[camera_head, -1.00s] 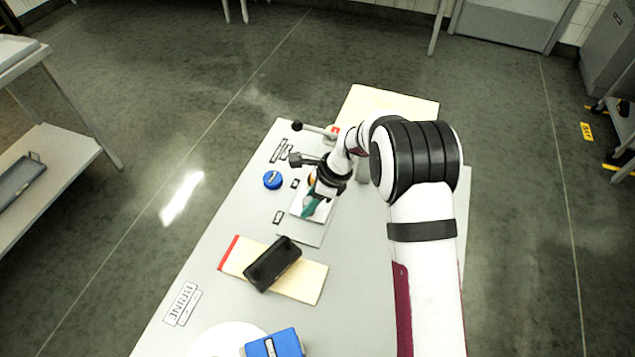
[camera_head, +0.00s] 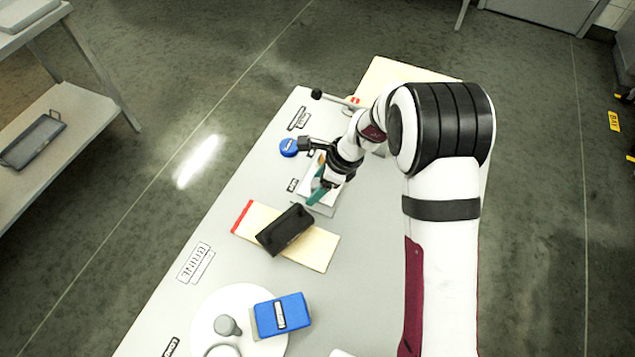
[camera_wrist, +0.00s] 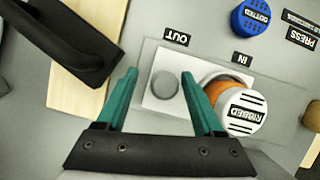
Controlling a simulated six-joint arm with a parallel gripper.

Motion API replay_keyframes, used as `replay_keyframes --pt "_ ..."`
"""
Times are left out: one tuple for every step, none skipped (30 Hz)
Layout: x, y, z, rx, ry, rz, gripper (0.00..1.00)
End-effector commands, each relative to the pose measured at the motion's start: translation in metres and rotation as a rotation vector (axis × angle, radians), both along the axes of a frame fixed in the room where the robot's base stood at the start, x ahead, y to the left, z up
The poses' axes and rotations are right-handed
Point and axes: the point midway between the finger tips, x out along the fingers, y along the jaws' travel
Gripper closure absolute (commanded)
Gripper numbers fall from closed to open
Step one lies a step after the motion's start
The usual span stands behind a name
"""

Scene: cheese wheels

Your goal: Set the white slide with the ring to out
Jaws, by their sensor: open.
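The white slide (camera_wrist: 153,100) carries a round grey knob (camera_wrist: 165,85); I cannot tell whether this is the ring. The slide lies on a grey base plate, near the base's OUT-side end, and also shows in the head view (camera_head: 304,193). The OUT label (camera_wrist: 176,37) is beside the knob and the IN label (camera_wrist: 242,58) is further right. My gripper (camera_wrist: 159,74) is open, its teal fingers on either side of the knob; contact is unclear. My gripper also shows over the slide in the head view (camera_head: 318,190).
A black handled block (camera_head: 286,230) on a cream board (camera_head: 317,250) lies close by on the OUT side. A blue DOTTED button (camera_head: 289,147) stands beyond the labels. A white disc (camera_head: 205,310) and a blue block (camera_head: 282,315) are nearer the front.

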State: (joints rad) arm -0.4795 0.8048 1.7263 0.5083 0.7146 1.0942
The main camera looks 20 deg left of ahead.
Motion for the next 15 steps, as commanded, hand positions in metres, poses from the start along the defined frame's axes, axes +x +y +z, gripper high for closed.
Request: replay_keyframes --pt "0.001 0.0 0.001 0.0 -0.001 0.0 0.31" --pt "0.001 -0.001 0.003 0.0 -0.002 -0.001 0.31" --pt "0.002 -0.002 0.006 0.002 -0.003 -0.001 0.31" --pt "0.002 -0.004 0.01 0.001 -0.002 -0.003 0.31" --pt "0.003 -0.006 0.015 0.002 -0.003 -0.002 0.31" --pt "0.003 -0.009 0.023 0.002 -0.004 -0.003 0.31" --pt "0.004 -0.012 0.03 0.002 -0.004 -0.002 0.31" --pt "0.005 -0.014 0.037 0.002 -0.004 -0.002 0.31" --pt "0.006 -0.019 0.047 0.002 -0.006 -0.001 0.31" --pt "0.006 -0.022 0.055 0.002 -0.005 -0.003 0.31" --pt "0.007 -0.025 0.063 0.002 -0.005 -0.002 0.31" --pt "0.007 -0.03 0.074 0.002 -0.005 -0.002 0.31" --pt "0.008 -0.033 0.082 0.002 -0.006 -0.004 0.31" --pt "0.009 -0.036 0.09 0.002 -0.005 -0.003 0.31" --pt "0.009 -0.041 0.101 0.001 -0.005 -0.002 0.31"
